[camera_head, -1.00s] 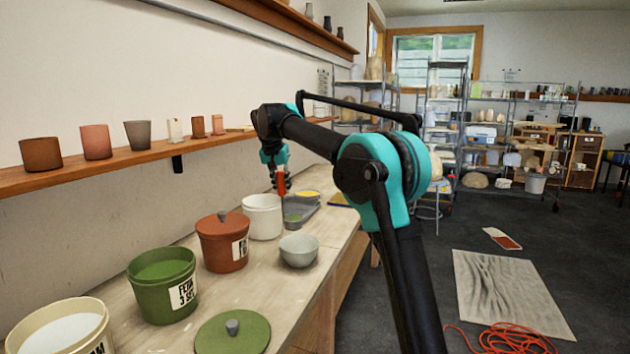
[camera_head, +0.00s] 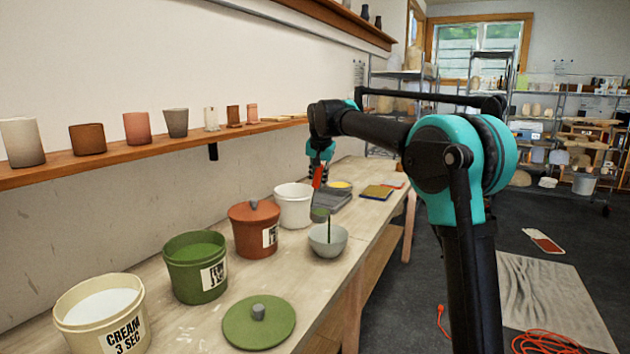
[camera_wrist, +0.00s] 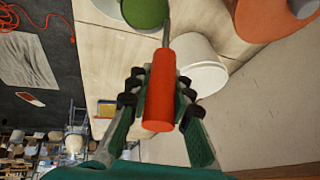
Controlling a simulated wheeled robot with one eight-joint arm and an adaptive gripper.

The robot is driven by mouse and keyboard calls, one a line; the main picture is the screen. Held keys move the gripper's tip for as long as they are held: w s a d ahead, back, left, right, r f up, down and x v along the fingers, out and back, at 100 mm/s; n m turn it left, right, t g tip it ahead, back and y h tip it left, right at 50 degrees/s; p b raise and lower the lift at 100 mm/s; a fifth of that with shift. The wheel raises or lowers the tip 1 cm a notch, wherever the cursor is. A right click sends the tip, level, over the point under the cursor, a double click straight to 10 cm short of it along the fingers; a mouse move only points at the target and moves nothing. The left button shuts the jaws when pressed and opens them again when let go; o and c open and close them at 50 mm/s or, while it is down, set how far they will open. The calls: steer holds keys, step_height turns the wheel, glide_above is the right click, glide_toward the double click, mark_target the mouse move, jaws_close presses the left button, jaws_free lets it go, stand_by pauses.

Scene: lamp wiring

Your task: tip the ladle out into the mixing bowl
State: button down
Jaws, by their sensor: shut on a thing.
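My gripper (camera_head: 318,176) is shut on the red-orange handle of the ladle (camera_wrist: 160,95), above the worktable. In the head view the ladle's cup (camera_head: 320,214), showing green, is over the left rim of the grey mixing bowl (camera_head: 328,240). A thin dark upright line runs from beside the cup into the bowl; it looks like a stream of glaze. In the wrist view the ladle's shaft runs up to a round green area (camera_wrist: 145,12), cut by the top edge. The bowl's inside is mostly hidden.
A white bucket (camera_head: 293,206) stands close left of the bowl. A terracotta bucket (camera_head: 254,230), a green bucket (camera_head: 195,268) and a cream bucket (camera_head: 100,315) line the table, with a green lid (camera_head: 258,322) in front. A grey tray (camera_head: 334,200) lies behind. A wall shelf (camera_head: 120,155) runs above.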

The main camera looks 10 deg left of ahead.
steer(key=s+d+f+m+t+y, duration=0.1)
steer(key=s+d+f+t+y, duration=0.1)
steer(key=d+y, duration=0.4)
steer(key=s+d+f+m+t+y, duration=0.2)
steer(key=d+f+t+y, duration=0.1)
steer(key=d+f+y, duration=0.2)
steer(key=shift+s+d+f+m+t+y, duration=0.15)
steer(key=shift+d+m+t+y, duration=0.2)
steer(key=shift+d, duration=1.05)
stand_by(0.9)
stand_by(2.4)
